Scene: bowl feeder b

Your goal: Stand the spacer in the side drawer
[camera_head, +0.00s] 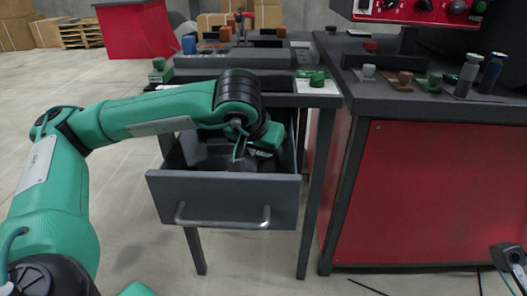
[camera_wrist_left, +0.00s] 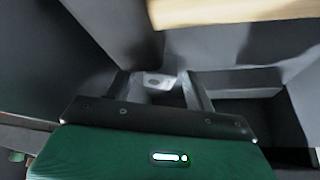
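My left gripper (camera_wrist_left: 158,84) reaches down into the open grey drawer (camera_head: 225,200); in the head view my arm hides its fingertips. In the left wrist view its two dark fingers stand apart. A small light grey piece with a dark spot, probably the spacer (camera_wrist_left: 157,80), shows between them. I cannot tell whether the fingers touch it or whether it rests on the drawer floor. Grey inner walls of the drawer surround the fingers. My right gripper (camera_head: 514,262) is only partly visible at the lower right edge of the head view; its fingers are not clear.
Grey dividers (camera_wrist_left: 240,82) split the drawer's inside. A green part (camera_head: 312,78) lies on a white pad above the drawer. The red-sided cabinet (camera_head: 430,190) stands close at right, with several knobs and cylinders on top. The floor left of the drawer is clear.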

